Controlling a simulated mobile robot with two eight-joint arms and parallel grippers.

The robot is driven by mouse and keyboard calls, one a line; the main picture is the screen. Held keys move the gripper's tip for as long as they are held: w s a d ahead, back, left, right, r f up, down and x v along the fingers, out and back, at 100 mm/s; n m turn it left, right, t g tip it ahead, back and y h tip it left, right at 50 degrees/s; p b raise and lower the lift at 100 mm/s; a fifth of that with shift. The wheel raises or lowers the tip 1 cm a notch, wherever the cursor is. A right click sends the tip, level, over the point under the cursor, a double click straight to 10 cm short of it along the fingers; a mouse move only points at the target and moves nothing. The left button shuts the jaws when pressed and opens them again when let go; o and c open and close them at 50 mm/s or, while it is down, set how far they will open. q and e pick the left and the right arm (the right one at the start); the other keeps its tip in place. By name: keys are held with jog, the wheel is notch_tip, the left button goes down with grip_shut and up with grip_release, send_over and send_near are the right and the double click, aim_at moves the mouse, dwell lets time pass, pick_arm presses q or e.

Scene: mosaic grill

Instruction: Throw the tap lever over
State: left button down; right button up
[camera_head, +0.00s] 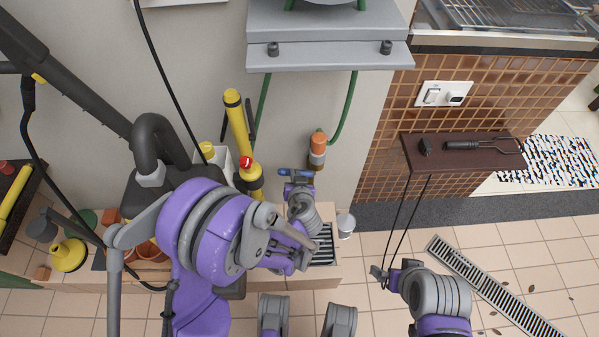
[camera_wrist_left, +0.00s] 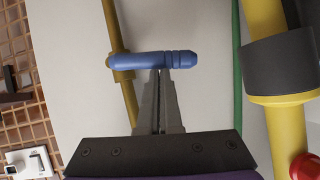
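The tap lever is a blue bar (camera_wrist_left: 152,60) lying level across the left wrist view, with its left part over a brass-coloured pipe (camera_wrist_left: 128,95). In the head view the blue lever (camera_head: 293,172) shows below the brass and orange tap fitting (camera_head: 318,150) by the wall. My left gripper (camera_wrist_left: 158,78) has its fingers together, and their tips reach the lower edge of the lever near its middle. Whether they touch it I cannot tell. The left gripper also shows in the head view (camera_head: 298,182). My right gripper (camera_head: 388,275) is low at the right, away from the tap.
A yellow pump-like tool (camera_head: 240,130) stands left of the tap. A grey shelf (camera_head: 325,55) is above, with green hoses hanging beneath. A floor grate (camera_head: 323,245) and small white cup (camera_head: 346,222) lie nearby. A brown wall shelf (camera_head: 460,152) is at right.

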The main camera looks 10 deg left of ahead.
pick_arm(q)
jog(key=shift+a+f+b, duration=0.3)
jog(key=shift+f, duration=0.2)
pick_arm(e)
jog(key=shift+f, duration=0.4)
pick_arm(q)
jog(key=shift+a+f, duration=0.1)
